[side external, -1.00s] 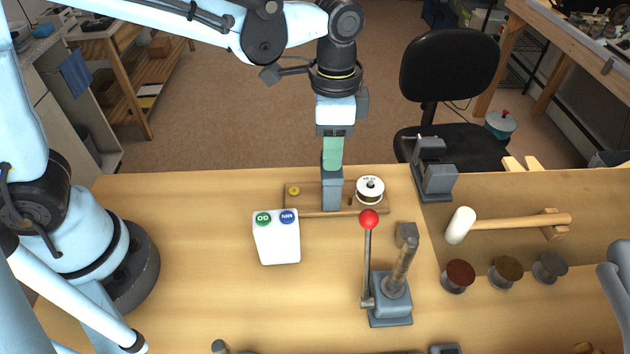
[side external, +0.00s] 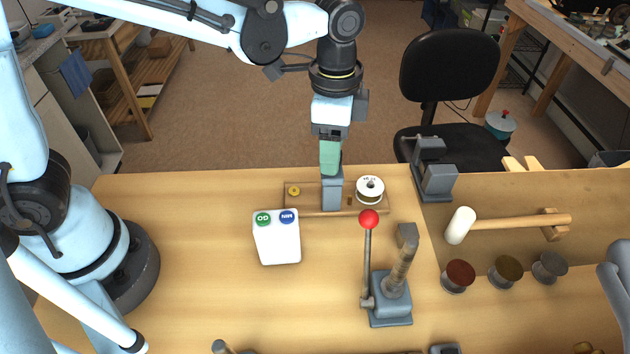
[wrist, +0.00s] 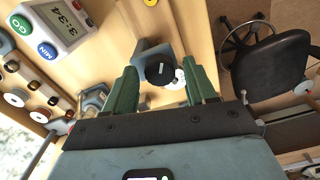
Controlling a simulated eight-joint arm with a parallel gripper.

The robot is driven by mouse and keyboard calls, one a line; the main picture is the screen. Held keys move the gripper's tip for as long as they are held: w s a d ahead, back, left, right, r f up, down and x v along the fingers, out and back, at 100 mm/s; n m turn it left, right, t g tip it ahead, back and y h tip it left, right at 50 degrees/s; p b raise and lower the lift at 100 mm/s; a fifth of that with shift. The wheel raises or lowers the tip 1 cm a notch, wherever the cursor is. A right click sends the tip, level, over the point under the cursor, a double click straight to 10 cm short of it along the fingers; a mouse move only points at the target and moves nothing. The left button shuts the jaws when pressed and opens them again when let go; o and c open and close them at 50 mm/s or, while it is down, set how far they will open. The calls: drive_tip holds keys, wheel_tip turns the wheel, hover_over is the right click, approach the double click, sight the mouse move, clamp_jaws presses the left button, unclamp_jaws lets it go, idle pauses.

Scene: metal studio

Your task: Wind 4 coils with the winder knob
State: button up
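The winder's wooden base (side external: 305,206) lies near the table's back edge and carries a grey upright housing (side external: 332,195). A white-flanged spool (side external: 370,188) is just right of the housing. In the wrist view a black round knob (wrist: 160,73) with a white mark sits on the grey housing (wrist: 152,52). My gripper (wrist: 163,88) has green fingers, open, one on each side of the knob, with visible gaps. In the side view my gripper (side external: 331,172) is close behind and above the housing; the knob is hidden there.
A white timer box (side external: 277,243) with GO and MIN buttons stands to the front left. A red-topped lever (side external: 368,219) stands to the front right. A grey clamp-like block (side external: 437,178), a white-headed mallet (side external: 461,225) and several coloured spools (side external: 458,275) are at right.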

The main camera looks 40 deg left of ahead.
idle(0.3)
wheel_tip(320, 180, up, 12)
drive_tip(key=shift+r, duration=0.1)
idle(0.5)
wheel_tip(320, 180, down, 12)
drive_tip(key=m, duration=3.6)
